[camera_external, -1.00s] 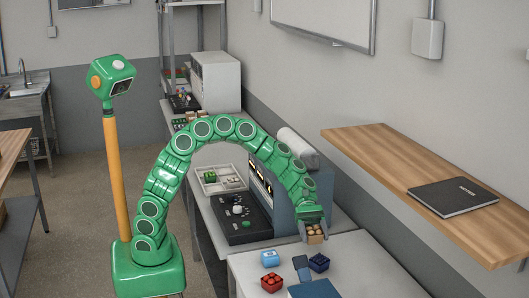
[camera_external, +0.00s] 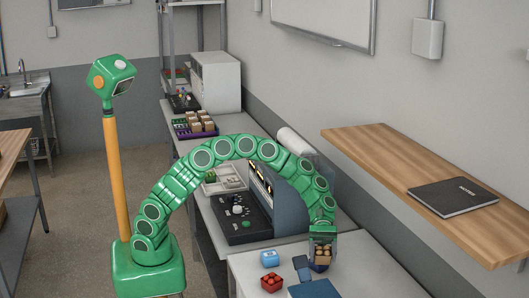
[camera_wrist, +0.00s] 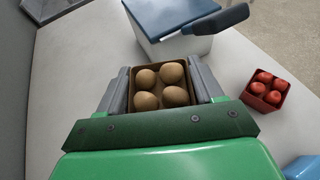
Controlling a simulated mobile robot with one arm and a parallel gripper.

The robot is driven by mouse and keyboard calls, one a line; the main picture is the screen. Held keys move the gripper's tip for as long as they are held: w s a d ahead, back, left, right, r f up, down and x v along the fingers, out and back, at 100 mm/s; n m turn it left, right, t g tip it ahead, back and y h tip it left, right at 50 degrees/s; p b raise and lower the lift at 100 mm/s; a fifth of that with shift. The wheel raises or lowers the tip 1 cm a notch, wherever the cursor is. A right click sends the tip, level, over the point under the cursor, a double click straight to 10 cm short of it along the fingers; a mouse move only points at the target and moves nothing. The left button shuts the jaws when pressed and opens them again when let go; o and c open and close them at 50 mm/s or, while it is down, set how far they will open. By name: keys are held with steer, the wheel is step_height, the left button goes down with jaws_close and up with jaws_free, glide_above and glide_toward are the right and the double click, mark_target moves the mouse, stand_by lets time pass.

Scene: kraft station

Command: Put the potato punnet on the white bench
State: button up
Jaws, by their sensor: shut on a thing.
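The potato punnet (camera_external: 322,253) is a small brown box of round tan potatoes. My gripper (camera_external: 322,236) is shut on it over the white bench (camera_external: 375,270). In the wrist view the punnet (camera_wrist: 160,105) sits level between the two grey fingers of my gripper (camera_wrist: 160,88), one on each side. The bench top (camera_wrist: 75,75) shows around it. I cannot tell whether the punnet's base touches anything.
A red punnet (camera_external: 271,283), also in the wrist view (camera_wrist: 264,98), stands close by. A light blue item (camera_external: 269,258) and a blue-lidded white box (camera_wrist: 172,20) with a dark handle (camera_wrist: 205,22) share the bench. A wooden shelf (camera_external: 400,180) overhangs at right.

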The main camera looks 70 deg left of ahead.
steer(key=w+d+f, duration=0.2)
steer(key=w, duration=0.1)
glide_above(344, 292)
steer(key=shift+s+f, duration=0.1)
steer(key=shift+f, duration=4)
steer(key=shift+f, duration=0.15)
steer(key=o, duration=1.1)
steer(key=shift+a+r, duration=0.1)
steer(key=shift+r, duration=0.1)
steer(key=v, duration=0.7)
steer(key=shift+a+r, duration=0.1)
